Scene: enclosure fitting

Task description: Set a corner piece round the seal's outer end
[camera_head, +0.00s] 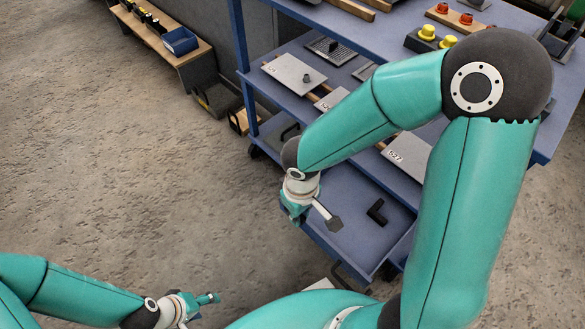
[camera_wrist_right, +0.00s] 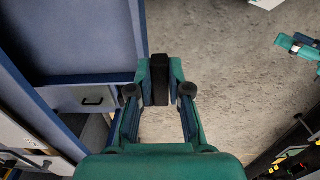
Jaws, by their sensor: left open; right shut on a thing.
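My left gripper (camera_head: 203,305) is open and empty, low at the left over the floor. I cannot make out the seal or its outer end.
The blue cart's lower tray (camera_head: 345,245) is mostly bare. The shelf above holds grey plates (camera_head: 293,75), and yellow and red knobs (camera_head: 427,32) stand on top. A wooden bench (camera_head: 160,38) with a blue bin (camera_head: 180,41) is at the back left.

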